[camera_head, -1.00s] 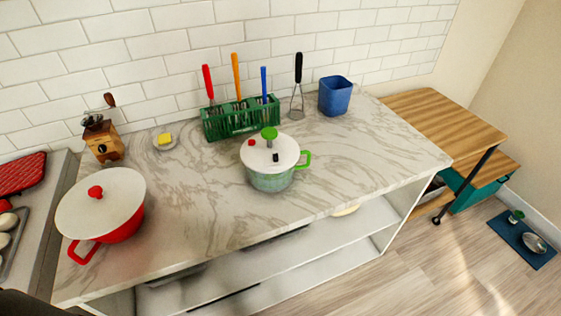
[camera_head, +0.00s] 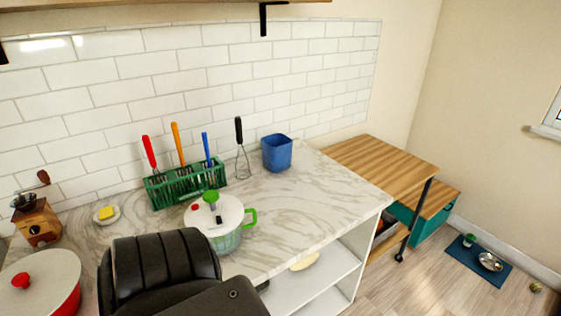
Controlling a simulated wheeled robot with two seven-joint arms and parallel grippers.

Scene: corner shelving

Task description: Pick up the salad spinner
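The salad spinner (camera_head: 226,240) stands upright on the marble counter. It has a white lid with a green knob, a small red button and a black part, a pale green see-through bowl and a green side handle. A black padded arm part of mine covers the counter at its lower left and comes close in front of it in the picture. I see no gripper fingers, so neither gripper is in view.
A green rack (camera_head: 186,183) with utensils stands behind the spinner, a blue bin (camera_head: 277,153) to its right. A red pot (camera_head: 42,285), a wooden grinder (camera_head: 38,223) and a butter dish (camera_head: 107,215) are left. The counter right of the spinner is clear.

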